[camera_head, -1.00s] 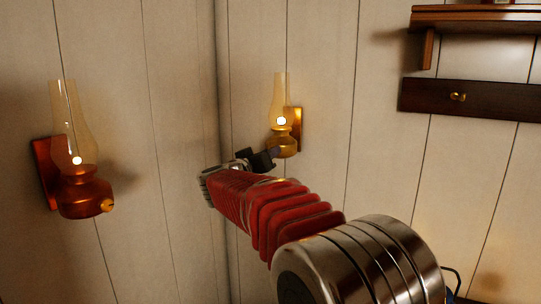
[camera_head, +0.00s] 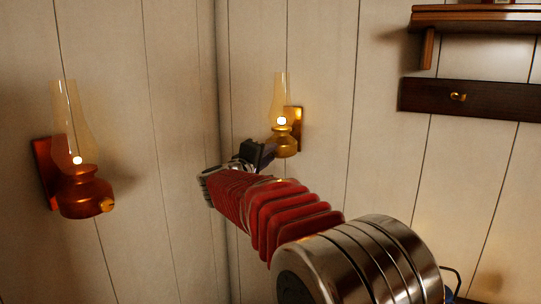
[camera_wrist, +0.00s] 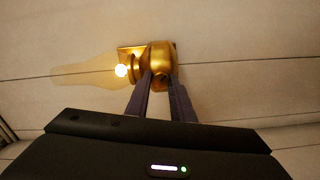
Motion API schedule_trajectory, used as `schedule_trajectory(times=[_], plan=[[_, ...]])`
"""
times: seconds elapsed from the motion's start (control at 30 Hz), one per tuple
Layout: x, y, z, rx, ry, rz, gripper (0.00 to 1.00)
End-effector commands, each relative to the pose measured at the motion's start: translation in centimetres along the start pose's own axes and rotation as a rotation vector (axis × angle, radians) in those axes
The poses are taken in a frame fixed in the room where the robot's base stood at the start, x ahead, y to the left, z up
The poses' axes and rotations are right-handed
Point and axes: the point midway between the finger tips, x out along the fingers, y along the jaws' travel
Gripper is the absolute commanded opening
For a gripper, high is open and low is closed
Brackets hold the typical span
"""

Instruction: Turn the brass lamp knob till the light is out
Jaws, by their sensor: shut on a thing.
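The brass lamp (camera_head: 287,144) is mounted on the back wall with a clear glass chimney, and its light (camera_head: 282,121) is glowing. In the wrist view the brass lamp (camera_wrist: 163,52) lies sideways, with its bright light (camera_wrist: 121,71) at the left. My gripper (camera_head: 270,148) is at the front of the lamp's round body. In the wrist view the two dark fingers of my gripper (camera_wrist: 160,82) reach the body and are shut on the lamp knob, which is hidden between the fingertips.
A copper-red lamp (camera_head: 84,195), also lit, hangs on the left wall with a small brass knob (camera_head: 107,205). A wooden shelf (camera_head: 480,18) and a dark board (camera_head: 484,100) with a brass peg (camera_head: 458,97) are on the right. The wall between is bare.

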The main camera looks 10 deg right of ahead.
Motion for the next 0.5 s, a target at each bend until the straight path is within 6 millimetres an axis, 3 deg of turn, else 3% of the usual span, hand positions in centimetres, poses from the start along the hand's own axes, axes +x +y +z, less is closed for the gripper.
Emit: schedule_trajectory(times=[0.5], plan=[[-0.08, -0.68, -0.04, -0.492, 0.003, -0.008, 0.00]])
